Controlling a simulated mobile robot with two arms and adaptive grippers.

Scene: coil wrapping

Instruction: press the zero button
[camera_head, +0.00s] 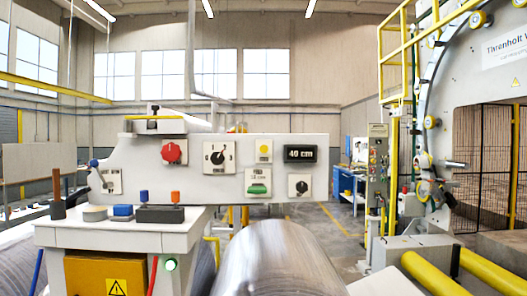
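A pale control panel (220,145) stands ahead of me at mid height. It carries a small yellow button (264,150) on a white plate, whose label is too small to read. To its right is a black display (300,154) that reads 40 cm. Below the yellow button is a green button (258,188) under a small label. A red knob (174,151) and a black selector dial (218,156) are to the left, and a black knob (299,186) is at the lower right. I cannot tell for sure which button is zero. Neither gripper is in view.
A white stand (120,237) at the left holds small blue, orange and black items. A shiny metal coil (280,262) lies below the panel. Yellow rollers (435,274) and a large ring machine (480,80) are at the right. Open floor shows between panel and machine.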

